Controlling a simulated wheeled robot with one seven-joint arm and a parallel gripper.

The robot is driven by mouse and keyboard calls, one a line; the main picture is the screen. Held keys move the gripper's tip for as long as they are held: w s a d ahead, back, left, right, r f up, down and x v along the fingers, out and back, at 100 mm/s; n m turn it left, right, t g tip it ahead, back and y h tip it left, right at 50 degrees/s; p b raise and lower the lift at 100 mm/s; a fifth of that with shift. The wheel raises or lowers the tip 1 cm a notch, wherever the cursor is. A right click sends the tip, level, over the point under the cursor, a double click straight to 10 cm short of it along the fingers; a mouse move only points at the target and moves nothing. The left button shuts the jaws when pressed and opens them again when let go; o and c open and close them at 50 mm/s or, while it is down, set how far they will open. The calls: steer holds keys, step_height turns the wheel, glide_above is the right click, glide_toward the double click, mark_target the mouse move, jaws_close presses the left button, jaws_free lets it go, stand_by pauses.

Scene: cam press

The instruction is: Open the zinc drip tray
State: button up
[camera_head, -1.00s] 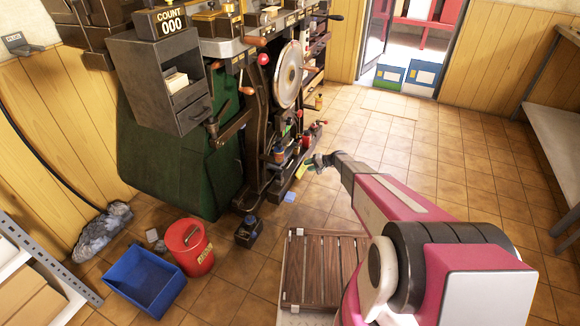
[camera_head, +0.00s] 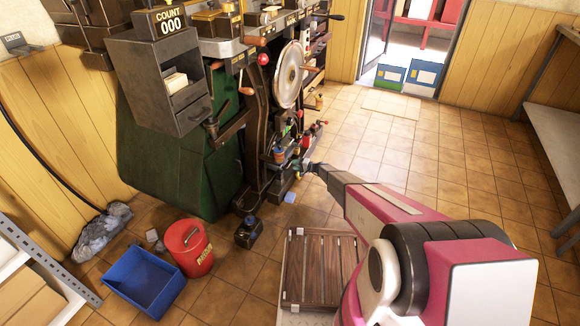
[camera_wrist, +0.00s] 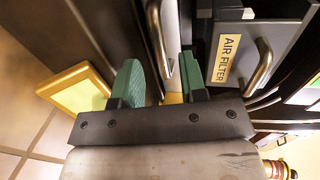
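In the wrist view, my gripper (camera_wrist: 164,82) is open, its two green fingertips apart. A curved metal pull handle (camera_wrist: 158,38) shows in the gap between the fingertips, close to them; I cannot tell whether they touch it. It is on a narrow pale grey metal front (camera_wrist: 172,22), which looks like the zinc drip tray, though no label on it is readable. In the head view, my gripper (camera_head: 306,166) is low at the foot of the press (camera_head: 256,150), and the tray cannot be made out there.
A grey drawer labelled AIR FILTER (camera_wrist: 229,52) with its own handle sits just right of my fingers. A yellow-rimmed block (camera_wrist: 76,92) is at left. On the floor are a red bucket (camera_head: 190,250), a blue bin (camera_head: 145,283) and a slatted wooden pallet (camera_head: 325,265). Floor at right is clear.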

steer(key=x, duration=0.4)
steer(key=shift+a, duration=0.1)
steer(key=shift+c, duration=0.3)
jaws_close()
steer(key=f+v, duration=0.2)
steer(key=v, duration=0.9)
steer(key=d+f+v, duration=0.1)
steer(key=f+v, duration=0.1)
steer(key=v, duration=0.9)
steer(key=shift+s+d+f, duration=0.25)
steer(key=shift+d+f, duration=0.1)
steer(key=shift+f, duration=0.05)
steer(key=shift+o, duration=0.3)
jaws_free()
